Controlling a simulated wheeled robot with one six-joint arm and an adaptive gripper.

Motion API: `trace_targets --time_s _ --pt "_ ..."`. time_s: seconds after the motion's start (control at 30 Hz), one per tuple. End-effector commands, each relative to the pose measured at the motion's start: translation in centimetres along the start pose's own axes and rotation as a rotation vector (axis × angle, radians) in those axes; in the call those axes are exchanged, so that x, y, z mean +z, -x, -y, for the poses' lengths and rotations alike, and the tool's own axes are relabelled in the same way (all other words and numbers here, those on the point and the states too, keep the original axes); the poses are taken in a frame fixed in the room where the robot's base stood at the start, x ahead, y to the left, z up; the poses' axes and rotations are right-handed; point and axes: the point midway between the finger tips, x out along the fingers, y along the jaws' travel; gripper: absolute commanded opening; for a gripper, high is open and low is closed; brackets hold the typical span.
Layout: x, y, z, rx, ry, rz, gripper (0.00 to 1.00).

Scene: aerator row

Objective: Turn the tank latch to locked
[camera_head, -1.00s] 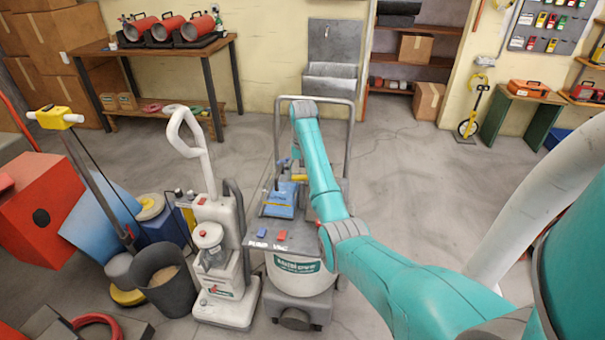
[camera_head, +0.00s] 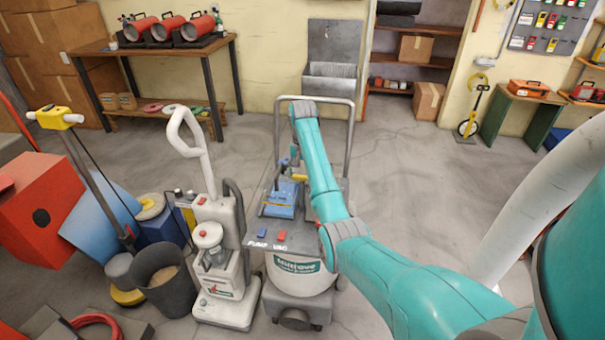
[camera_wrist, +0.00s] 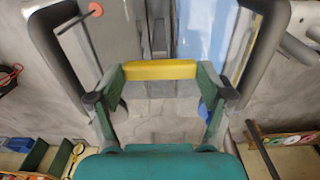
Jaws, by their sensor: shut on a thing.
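The tank latch shows as a yellow bar (camera_wrist: 160,70) in the wrist view, lying crosswise between the two green fingers of my gripper (camera_wrist: 160,78). My gripper is shut on this bar, with a finger at each end. In the head view a small yellow part (camera_head: 299,177) shows just left of my teal arm, on top of the grey and white machine (camera_head: 300,272). My arm hides most of the gripper and the latch there. I cannot read the locked mark or the latch's exact angle.
The machine has a blue part (camera_head: 280,200), pump and vac switches (camera_head: 271,234) and a tall grey push handle (camera_head: 351,125). A white upright cleaner (camera_head: 222,262) stands close on its left, with a dark bucket (camera_head: 166,285) beyond. The floor to the right is clear.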

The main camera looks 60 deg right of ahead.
Motion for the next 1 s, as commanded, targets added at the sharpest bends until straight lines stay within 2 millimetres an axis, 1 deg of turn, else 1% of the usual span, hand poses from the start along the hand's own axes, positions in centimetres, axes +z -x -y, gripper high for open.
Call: trace_targets --time_s 0.03,0.1,0.43,0.57,0.77,1.0 --pt "0.09 -0.17 -0.04 0.002 -0.001 0.004 0.86" --pt "0.08 -0.15 -0.03 0.002 -0.001 0.003 1.0" --pt "0.03 -0.05 -0.01 0.001 0.001 0.001 1.0" --pt "0.02 -0.03 -0.01 0.0 0.03 0.001 1.0" --pt "0.01 -0.02 0.0 0.0 0.174 0.0 1.0" --pt "0.01 -0.01 0.0 0.0 0.414 0.0 1.0"
